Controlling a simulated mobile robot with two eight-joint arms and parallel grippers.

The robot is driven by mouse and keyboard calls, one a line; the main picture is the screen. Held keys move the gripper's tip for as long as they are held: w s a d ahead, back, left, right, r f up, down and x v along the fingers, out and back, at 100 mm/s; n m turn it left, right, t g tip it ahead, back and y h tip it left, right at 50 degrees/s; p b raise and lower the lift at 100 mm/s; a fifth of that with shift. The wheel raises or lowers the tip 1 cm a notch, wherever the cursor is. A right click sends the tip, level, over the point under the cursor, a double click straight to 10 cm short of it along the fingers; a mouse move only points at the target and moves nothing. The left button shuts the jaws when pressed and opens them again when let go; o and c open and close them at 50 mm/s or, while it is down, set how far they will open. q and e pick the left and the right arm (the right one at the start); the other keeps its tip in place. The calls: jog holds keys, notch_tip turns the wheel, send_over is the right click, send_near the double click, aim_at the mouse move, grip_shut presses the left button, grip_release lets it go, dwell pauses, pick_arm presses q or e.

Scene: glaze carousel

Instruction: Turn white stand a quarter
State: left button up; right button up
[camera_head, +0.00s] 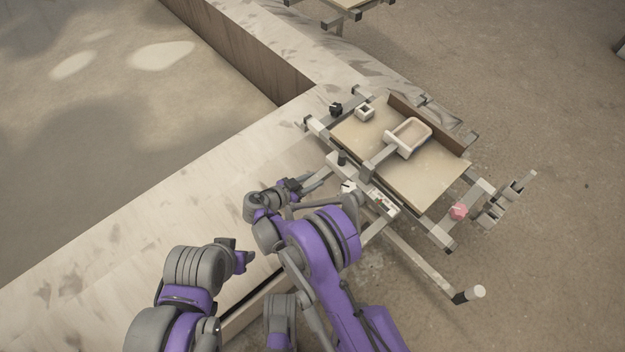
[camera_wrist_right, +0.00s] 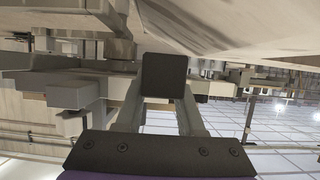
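No piece shows clearly as the white stand. A pale, open rectangular tray-like piece (camera_head: 408,138) sits on a beige board (camera_head: 433,180) in a grey bar frame, right of centre in the head view. A small whitish square block (camera_head: 365,112) is behind it. My right gripper (camera_head: 298,186) is left of the frame, apart from the tray piece. In the right wrist view a dark block (camera_wrist_right: 165,75) covers the end of its finger bars, so its opening is hidden. My left gripper (camera_head: 243,260) is lower left, over the pale ledge; its fingers are too small to judge.
Black knobs (camera_head: 335,108) and a pink ball-like knob (camera_head: 459,211) are on the frame. A bar with a white end (camera_head: 478,291) sticks out toward the front right. A pale ledge (camera_head: 130,200) runs along the left.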

grip_shut()
dwell(0.9)
